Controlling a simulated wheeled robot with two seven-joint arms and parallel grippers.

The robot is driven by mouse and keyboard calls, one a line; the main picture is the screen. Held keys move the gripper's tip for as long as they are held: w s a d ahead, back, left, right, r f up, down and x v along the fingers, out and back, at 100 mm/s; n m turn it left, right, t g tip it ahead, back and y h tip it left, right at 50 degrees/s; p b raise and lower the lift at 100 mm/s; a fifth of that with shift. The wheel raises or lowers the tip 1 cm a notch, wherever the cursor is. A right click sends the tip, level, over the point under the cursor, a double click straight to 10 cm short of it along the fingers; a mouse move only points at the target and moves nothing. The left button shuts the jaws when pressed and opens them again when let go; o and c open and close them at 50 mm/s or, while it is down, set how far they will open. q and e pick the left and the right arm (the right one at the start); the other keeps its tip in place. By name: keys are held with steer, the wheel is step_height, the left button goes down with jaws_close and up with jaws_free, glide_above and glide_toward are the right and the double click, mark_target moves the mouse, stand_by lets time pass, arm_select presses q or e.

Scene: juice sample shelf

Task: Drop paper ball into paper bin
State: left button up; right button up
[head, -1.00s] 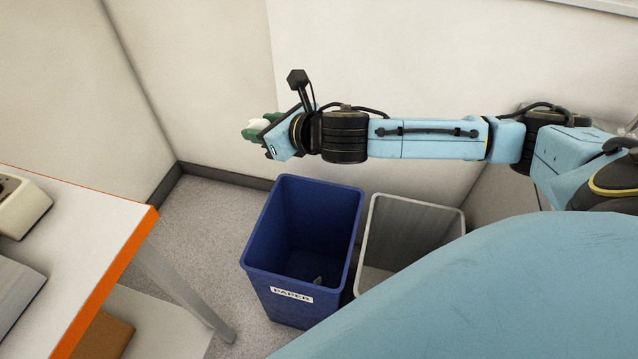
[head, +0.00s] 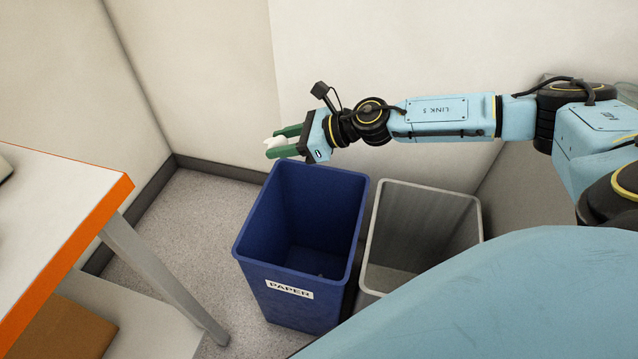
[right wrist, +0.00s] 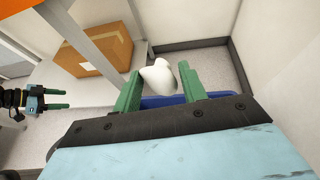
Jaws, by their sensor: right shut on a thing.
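The white crumpled paper ball (head: 274,142) sits between the green fingertips of my right gripper (head: 276,143). The gripper is shut on it and points left. In the right wrist view the ball (right wrist: 160,77) shows between the two fingers. The blue paper bin (head: 289,289), labelled PAPER, stands on the floor below, and the gripper shows by its far left rim in the head view. A small dark thing lies inside the bin. My left gripper (right wrist: 58,99) shows at the left of the right wrist view, with its fingers apart and nothing between them.
A grey bin (head: 425,190) stands right of the blue bin. A white table with an orange edge (head: 72,255) is at the left, with a brown box (right wrist: 95,49) on its lower shelf. Walls close off the back. Bare floor (head: 195,215) lies between table and blue bin.

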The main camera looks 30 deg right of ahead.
arm_select(q)
steer(key=w+d+r+t+h+b, duration=0.2)
steer(key=r+t+b, duration=0.3)
steer(key=r, duration=0.6)
steer(key=w+d+r+t+h+b, duration=0.2)
steer(key=w+r+t+b, duration=0.3)
steer(key=r, duration=0.6)
steer(key=shift+d+t, duration=0.5)
steer(key=shift+t, duration=0.6)
arm_select(e)
steer(key=s+d+f+n+g+y, duration=0.1)
steer(key=s+d+f, duration=0.1)
steer(key=f, duration=0.6)
steer(key=s+d+f+n+g+y, duration=0.1)
steer(key=d+f, duration=0.3)
steer(key=f, duration=0.5)
steer(key=shift+s+f+n+g, duration=0.3)
steer(key=shift+s+n+g, duration=0.15)
steer(key=shift+n+g, duration=0.2)
steer(key=shift+d, duration=0.1)
steer(key=o, duration=1)
steer(key=shift+o, duration=0.2)
